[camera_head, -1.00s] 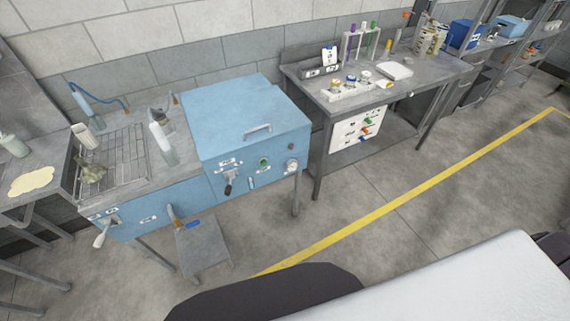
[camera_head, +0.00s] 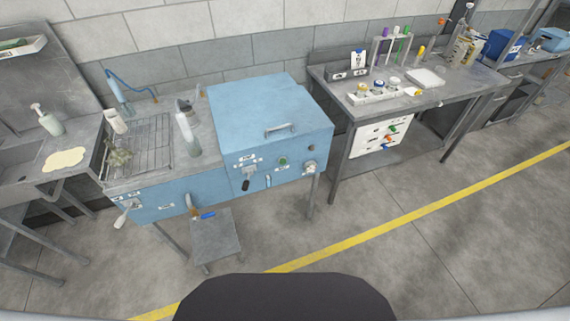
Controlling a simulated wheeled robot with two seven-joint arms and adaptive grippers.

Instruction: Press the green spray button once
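The green spray button (camera_head: 283,161) is a small round green knob on the front panel of the blue cabinet (camera_head: 255,110). A black-handled lever (camera_head: 247,180) is to its left and a pale round knob (camera_head: 310,167) to its right. The cabinet's grey-handled lid looks shut. Neither of my grippers is in view, so nothing of mine is seen near the button.
A wire rack (camera_head: 140,150) and bottles are left of the cabinet. A small grey platform (camera_head: 215,238) stands low in front. A grey workbench (camera_head: 450,95) with several tubes and jars is to the right. Open floor with a yellow line (camera_head: 400,222) lies in front.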

